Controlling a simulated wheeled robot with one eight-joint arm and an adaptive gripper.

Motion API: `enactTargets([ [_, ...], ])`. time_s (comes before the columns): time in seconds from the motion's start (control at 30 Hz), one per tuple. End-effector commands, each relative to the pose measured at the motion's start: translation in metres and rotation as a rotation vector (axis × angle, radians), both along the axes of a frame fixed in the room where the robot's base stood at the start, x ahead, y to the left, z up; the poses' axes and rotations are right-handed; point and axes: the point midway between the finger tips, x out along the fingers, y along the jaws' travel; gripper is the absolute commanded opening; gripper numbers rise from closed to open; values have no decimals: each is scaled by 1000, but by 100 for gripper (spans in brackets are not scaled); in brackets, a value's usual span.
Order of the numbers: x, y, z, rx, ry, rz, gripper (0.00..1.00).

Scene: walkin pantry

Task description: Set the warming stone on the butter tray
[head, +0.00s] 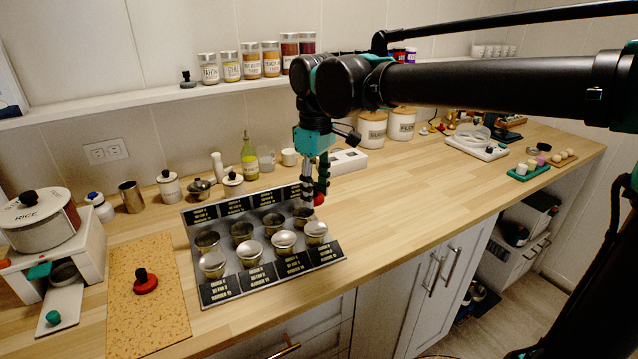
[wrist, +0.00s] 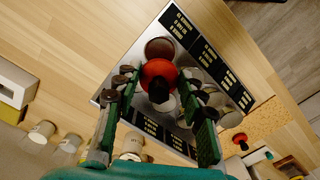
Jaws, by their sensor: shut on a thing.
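My gripper (head: 316,183) hangs over the far right part of a metal tray (head: 194,231). The tray has several metal cups and black label strips; it may be the butter tray, but I cannot read its name. My gripper is shut on a round red piece with a black knob, probably the warming stone (head: 319,199). In the wrist view, the red piece (wrist: 158,72) lies between the two fingers (wrist: 158,84), with the tray behind it. Whether it touches the tray or a cup is unclear.
A similar red piece with a black knob (head: 146,284) sits on a cork mat (head: 125,320) at left. A rice pot (head: 40,225) stands on a white stand. Jars (head: 169,188) and an oil bottle (head: 249,160) line the back.

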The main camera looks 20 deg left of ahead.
Motion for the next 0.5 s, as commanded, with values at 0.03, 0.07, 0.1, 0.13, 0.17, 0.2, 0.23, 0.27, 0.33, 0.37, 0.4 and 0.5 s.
enactTargets([
  [0.03, 0, 0, -4, 0, 0, 0, 8],
  [0.07, 0, 0, -7, 0, 0, 0, 8],
  [0.1, 0, 0, -11, 0, 0, 0, 8],
  [0.13, 0, 0, -14, 0, 0, 0, 8],
  [0.17, 0, 0, -18, 0, 0, 0, 8],
  [0.2, 0, 0, -22, 0, 0, 0, 8],
  [0.23, 0, 0, -25, 0, 0, 0, 8],
  [0.27, 0, 0, -28, 0, 0, 0, 8],
  [0.33, 0, 0, -36, 0, 0, 0, 8],
  [0.37, 0, 0, -39, 0, 0, 0, 8],
  [0.4, 0, 0, -43, 0, 0, 0, 8],
  [0.5, 0, 0, -52, 0, 0, 0, 8],
])
